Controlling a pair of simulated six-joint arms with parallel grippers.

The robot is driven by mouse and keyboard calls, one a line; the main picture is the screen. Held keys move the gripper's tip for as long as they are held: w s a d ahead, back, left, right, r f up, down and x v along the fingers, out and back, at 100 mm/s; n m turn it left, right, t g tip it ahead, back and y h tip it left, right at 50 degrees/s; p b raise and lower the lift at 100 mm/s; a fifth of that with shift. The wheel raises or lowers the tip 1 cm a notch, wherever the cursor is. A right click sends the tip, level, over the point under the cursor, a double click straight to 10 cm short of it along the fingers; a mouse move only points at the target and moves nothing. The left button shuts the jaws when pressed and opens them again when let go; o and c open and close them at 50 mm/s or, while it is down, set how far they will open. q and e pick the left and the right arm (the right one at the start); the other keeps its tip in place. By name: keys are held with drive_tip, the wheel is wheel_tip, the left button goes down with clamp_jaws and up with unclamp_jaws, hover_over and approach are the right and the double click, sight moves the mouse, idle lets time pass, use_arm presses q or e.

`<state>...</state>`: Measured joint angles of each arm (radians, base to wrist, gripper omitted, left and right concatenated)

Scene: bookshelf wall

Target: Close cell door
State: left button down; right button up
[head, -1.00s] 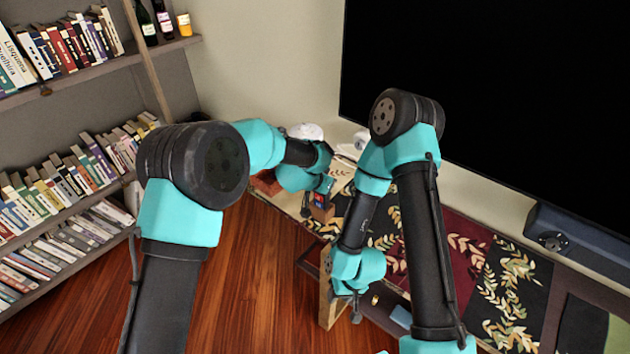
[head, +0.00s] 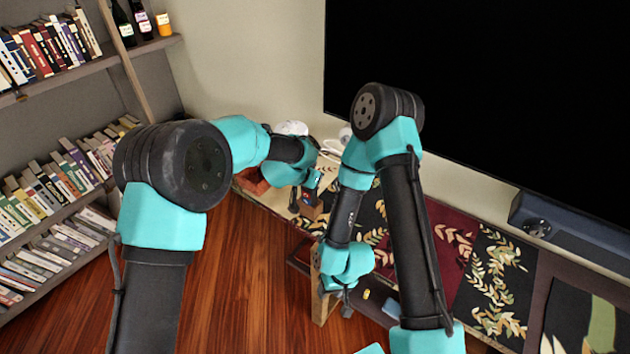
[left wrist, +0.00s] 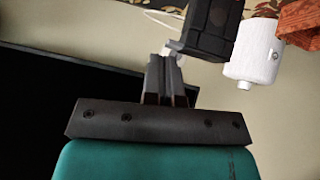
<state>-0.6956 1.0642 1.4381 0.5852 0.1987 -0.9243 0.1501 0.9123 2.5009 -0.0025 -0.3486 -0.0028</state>
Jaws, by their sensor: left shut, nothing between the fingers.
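A light wooden panel (head: 322,296), which looks like the cell door, stands out from the front of the low cabinet, seen nearly edge-on in the head view. My right gripper (head: 346,303) hangs beside it on its right; whether they touch and the finger gap are too small to tell. My left gripper (head: 318,180) is farther back over the cabinet top, shut and empty. In the left wrist view its fingers (left wrist: 166,78) are together, below a black object (left wrist: 210,28) and a white cylinder (left wrist: 256,52).
The cabinet top carries dark and red leaf-patterned cloth (head: 447,235), a small brown box (head: 311,208) and a white round object (head: 291,128). A big black screen (head: 480,90) stands behind. Bookshelves (head: 50,180) are at left. The wooden floor (head: 240,275) is open.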

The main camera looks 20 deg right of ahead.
use_arm(q)
drive_tip(key=shift+r, duration=0.3)
drive_tip(key=d+r+v, duration=0.2)
drive_tip(key=v, duration=1)
drive_tip(key=shift+a+r, duration=0.2)
drive_tip(key=shift+a, duration=0.05)
idle(0.3)
